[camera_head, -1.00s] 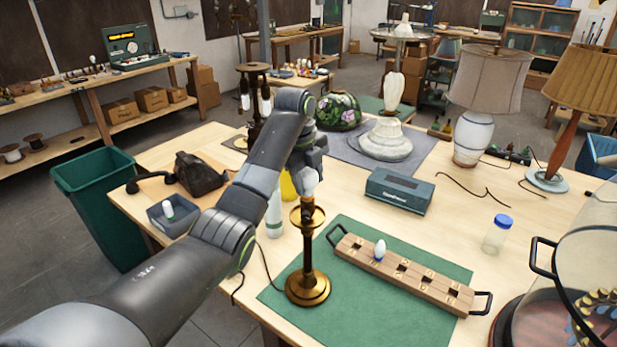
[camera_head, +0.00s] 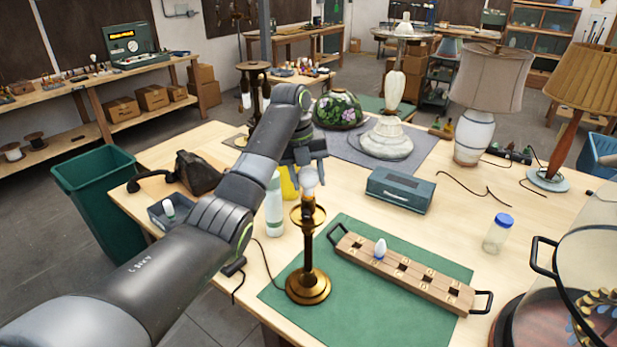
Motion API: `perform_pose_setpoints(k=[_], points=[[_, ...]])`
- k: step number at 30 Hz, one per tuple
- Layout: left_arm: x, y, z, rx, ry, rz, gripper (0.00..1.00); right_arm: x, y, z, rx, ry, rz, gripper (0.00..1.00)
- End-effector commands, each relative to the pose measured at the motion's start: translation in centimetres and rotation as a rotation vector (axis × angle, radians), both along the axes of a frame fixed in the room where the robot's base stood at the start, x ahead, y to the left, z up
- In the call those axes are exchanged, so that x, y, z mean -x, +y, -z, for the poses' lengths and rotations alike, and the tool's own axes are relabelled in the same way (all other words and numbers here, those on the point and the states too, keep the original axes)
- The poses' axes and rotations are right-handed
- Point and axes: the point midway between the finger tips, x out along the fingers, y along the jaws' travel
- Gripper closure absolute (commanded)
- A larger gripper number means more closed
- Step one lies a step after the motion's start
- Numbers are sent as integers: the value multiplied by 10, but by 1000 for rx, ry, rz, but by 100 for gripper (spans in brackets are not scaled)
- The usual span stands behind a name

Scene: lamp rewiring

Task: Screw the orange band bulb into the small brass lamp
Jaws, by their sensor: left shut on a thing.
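The small brass lamp (camera_head: 307,287) stands upright on the green mat (camera_head: 372,322), with its cord running off to the left. My left gripper (camera_head: 309,168) is directly above it, pointing down and shut on a pale bulb (camera_head: 309,187). The bulb is upright at the top of the lamp, in line with the socket. I cannot make out an orange band on it, nor how deep its base sits. My right gripper is out of view.
A wooden bulb rack (camera_head: 420,279) with black handles holds one white bulb (camera_head: 380,249). A teal box (camera_head: 400,190), a blue-capped jar (camera_head: 497,235) and a pale bottle (camera_head: 274,210) stand nearby. Larger lamps stand behind.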

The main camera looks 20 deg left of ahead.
Motion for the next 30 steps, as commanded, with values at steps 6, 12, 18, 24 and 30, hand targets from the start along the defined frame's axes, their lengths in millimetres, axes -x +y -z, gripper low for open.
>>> perform_pose_setpoints(k=[6,12,18,24,30], points=[[0,0,-1,0,-4,52,74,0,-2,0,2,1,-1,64],[0,0,-1,0,-4,50,45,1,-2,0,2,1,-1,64],[0,0,-1,0,-3,49,29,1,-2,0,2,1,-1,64],[0,0,0,0,-1,41,29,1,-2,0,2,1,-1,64],[0,-1,0,-1,-3,-133,29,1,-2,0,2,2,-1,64]])
